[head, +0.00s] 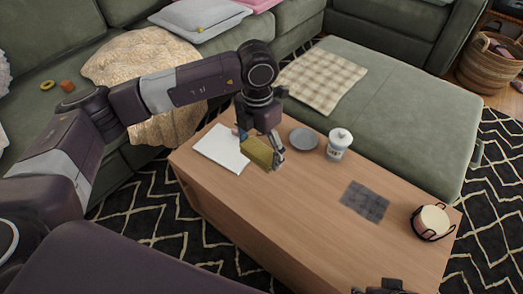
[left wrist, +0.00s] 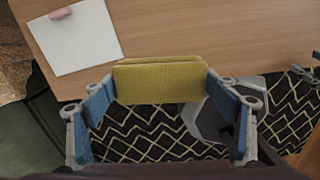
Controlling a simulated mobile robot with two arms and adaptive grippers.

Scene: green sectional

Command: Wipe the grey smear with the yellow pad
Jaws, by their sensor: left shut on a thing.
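The yellow pad (head: 257,152) is held upright in my left gripper (head: 261,146), over the left part of the wooden table. In the left wrist view the yellow pad (left wrist: 160,84) sits between the two blue finger pads. Whether its lower edge touches the table cannot be told. The grey smear (head: 365,201) is a dark, roughly square patch on the table, to the right of the pad and apart from it. A dark part of my right gripper (head: 384,287) shows at the bottom edge; its fingers cannot be made out.
On the wooden table (head: 310,215) are a white sheet (head: 221,150) with a pink item (head: 235,131), a grey round plate (head: 303,139), a white lidded jar (head: 339,146) and a candle in a black holder (head: 433,222). The wood between pad and smear is clear at the front.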

